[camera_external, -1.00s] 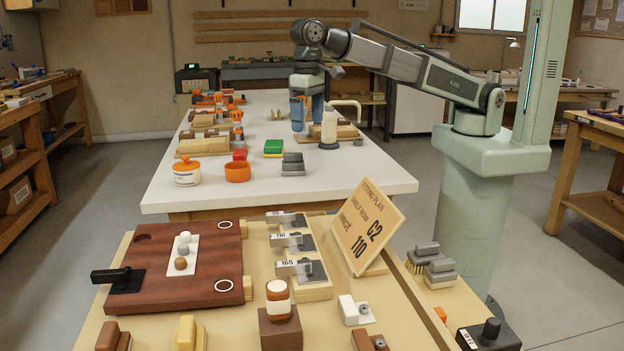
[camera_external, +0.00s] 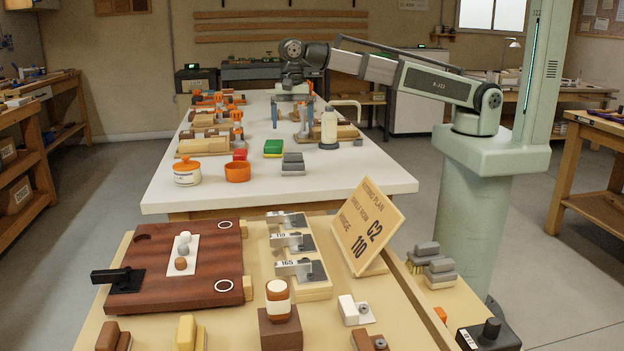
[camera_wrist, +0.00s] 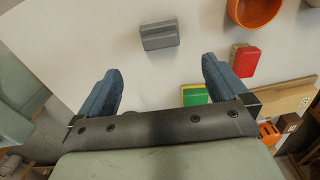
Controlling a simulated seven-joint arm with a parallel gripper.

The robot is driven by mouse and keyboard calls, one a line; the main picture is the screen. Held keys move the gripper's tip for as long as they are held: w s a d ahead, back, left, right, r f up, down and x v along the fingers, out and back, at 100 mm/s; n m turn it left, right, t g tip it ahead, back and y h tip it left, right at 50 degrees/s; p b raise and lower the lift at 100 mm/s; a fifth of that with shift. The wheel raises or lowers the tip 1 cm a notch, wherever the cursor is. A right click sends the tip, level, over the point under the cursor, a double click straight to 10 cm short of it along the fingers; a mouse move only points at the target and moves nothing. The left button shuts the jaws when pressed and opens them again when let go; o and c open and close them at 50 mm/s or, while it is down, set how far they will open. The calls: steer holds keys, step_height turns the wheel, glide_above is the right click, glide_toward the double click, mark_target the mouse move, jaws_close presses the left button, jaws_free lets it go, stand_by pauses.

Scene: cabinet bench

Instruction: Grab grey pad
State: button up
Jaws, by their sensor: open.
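A grey pad (camera_external: 293,164) lies on the white table, right of the orange bowl. It also shows in the wrist view (camera_wrist: 159,36), near the top edge, roughly centred between my fingers and apart from them. My gripper (camera_external: 291,122) has two blue fingers spread apart, pointing down over the table, farther back than the pad. In the wrist view my gripper (camera_wrist: 160,72) is open, with nothing between its fingertips.
A green-and-yellow sponge (camera_external: 273,148), a red block (camera_external: 240,154) and an orange bowl (camera_external: 237,172) sit left of the pad. A pale bottle (camera_external: 329,128) stands near my gripper. The white table (camera_external: 350,182) is clear in front and to the right.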

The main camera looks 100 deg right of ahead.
mark_target(293, 161)
steer(key=shift+a+f, duration=0.1)
steer(key=shift+f, duration=6.9)
steer(key=shift+c, duration=0.3)
steer(key=c, duration=0.9)
steer(key=shift+r, duration=0.1)
